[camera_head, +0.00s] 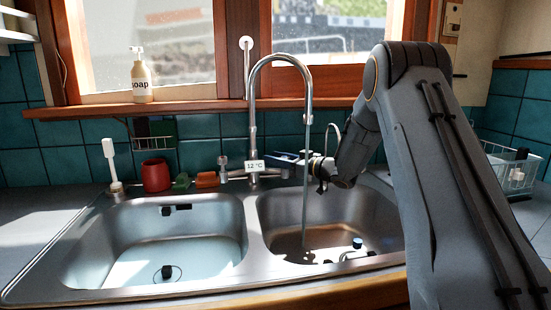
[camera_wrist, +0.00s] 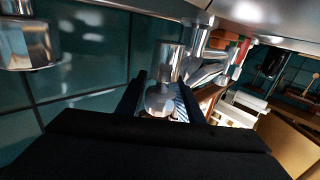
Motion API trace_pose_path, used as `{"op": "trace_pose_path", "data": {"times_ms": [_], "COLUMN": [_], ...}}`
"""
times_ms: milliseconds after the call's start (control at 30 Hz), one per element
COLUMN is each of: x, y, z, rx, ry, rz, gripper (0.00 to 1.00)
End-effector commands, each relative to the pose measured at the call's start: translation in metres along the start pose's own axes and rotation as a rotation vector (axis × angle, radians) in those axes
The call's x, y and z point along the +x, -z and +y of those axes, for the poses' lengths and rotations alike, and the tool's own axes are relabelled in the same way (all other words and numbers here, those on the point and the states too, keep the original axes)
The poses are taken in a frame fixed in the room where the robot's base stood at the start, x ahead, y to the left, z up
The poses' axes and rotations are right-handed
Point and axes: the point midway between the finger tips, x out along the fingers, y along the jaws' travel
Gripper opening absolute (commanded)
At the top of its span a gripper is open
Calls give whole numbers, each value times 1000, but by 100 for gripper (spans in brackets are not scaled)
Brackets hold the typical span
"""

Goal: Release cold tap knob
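The tall chrome tap (camera_head: 253,120) stands behind the sink with a small "12 °C" display. A stream of water falls from its spout into the right basin (camera_head: 375,215). My gripper (camera_head: 290,160) is at the right side of the tap body, around the right-hand tap knob, which it largely hides in the head view. In the wrist view my two dark fingers (camera_wrist: 161,82) stand on either side of a shiny chrome knob (camera_wrist: 159,100). I cannot tell whether they press on it. The left-hand knob (camera_head: 222,161) is free.
The left basin (camera_head: 155,240) is beside the right one. A red cup (camera_head: 155,175), a white brush (camera_head: 110,160) and sponges (camera_head: 206,180) stand left of the tap. A soap bottle (camera_head: 141,77) is on the sill. A wire rack (camera_head: 515,170) is at the right.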

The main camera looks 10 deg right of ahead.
Motion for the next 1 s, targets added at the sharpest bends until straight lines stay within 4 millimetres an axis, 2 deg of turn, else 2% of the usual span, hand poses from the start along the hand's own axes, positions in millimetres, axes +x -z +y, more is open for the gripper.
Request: {"op": "trace_pose_path", "data": {"times_ms": [300,500,767,1000], "x": [2,2,2,2], "y": [0,0,0,1], "z": [0,0,0,4], "rx": [1,1,2,2], "ry": [0,0,-26,-145], "rz": [0,0,-1,-1], "gripper": [33,3,3,3]}}
